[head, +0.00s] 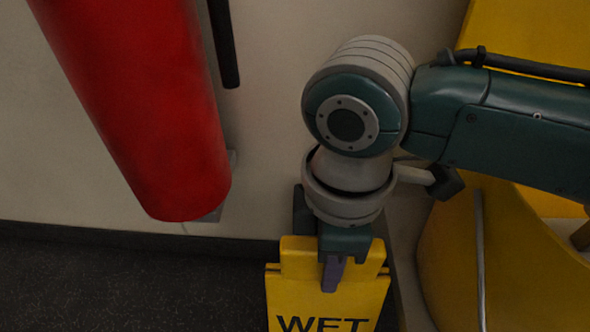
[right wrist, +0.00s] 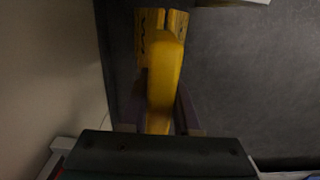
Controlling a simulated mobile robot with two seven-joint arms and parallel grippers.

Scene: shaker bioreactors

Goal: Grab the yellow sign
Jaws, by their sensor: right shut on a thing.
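The yellow sign (head: 328,298) stands at the bottom of the head view, with the word "WET" in dark letters; its lower part is cut off by the frame. My right gripper (head: 333,272) comes down on it from above and is shut on its top edge. In the right wrist view the sign (right wrist: 165,75) lies between the two fingers of my right gripper (right wrist: 160,112). My left gripper is in neither view.
A red cylinder (head: 145,110), likely a fire extinguisher, is on the wall left of the sign. A large yellow object (head: 530,265) stands close on the right. Dark floor (head: 130,290) lies clear to the left.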

